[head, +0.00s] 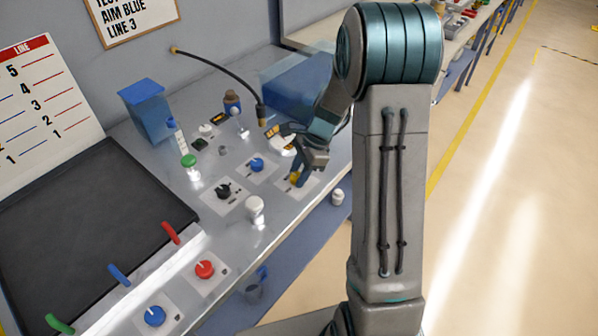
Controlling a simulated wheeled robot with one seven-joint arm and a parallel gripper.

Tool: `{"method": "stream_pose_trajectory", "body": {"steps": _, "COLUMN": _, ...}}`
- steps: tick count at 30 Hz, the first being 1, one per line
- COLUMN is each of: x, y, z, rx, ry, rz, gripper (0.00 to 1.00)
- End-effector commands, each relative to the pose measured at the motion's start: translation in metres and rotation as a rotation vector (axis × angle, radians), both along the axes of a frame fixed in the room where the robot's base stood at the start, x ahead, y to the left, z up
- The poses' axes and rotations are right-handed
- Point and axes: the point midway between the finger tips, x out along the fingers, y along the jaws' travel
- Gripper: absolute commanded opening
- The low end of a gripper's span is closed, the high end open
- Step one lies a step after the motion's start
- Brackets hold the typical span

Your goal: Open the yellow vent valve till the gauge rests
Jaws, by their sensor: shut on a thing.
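The yellow vent valve (294,177) is a small yellow knob on a pale plate at the right part of the bench. My gripper (299,178) reaches down from the right and is shut on the yellow knob, with its fingers covering part of it. The knob's exact turn angle is too small to read. A round white thing (284,146) just behind the gripper is partly hidden by my arm. I cannot tell whether it is the gauge, and no needle is readable.
Blue (257,164) and black (224,191) knobs sit left of the gripper; a white-capped post (255,207) stands in front. A bent black hose lamp (222,75) arches behind. A scale board (45,95) stands at left. The floor at right is clear.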

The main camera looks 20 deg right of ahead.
Motion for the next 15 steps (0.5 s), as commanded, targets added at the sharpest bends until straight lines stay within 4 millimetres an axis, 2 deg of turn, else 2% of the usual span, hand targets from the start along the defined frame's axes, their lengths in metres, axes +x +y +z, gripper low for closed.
{"method": "stream_pose_trajectory", "body": {"steps": 8, "x": 0.002, "y": 0.0007, "z": 0.0009, "rx": 0.002, "ry": 0.0, "rz": 0.155, "gripper": 0.11}}
{"method": "stream_pose_trajectory", "body": {"steps": 15, "x": 0.0035, "y": 0.0013, "z": 0.001, "rx": 0.002, "ry": 0.0, "rz": 0.374, "gripper": 0.11}}
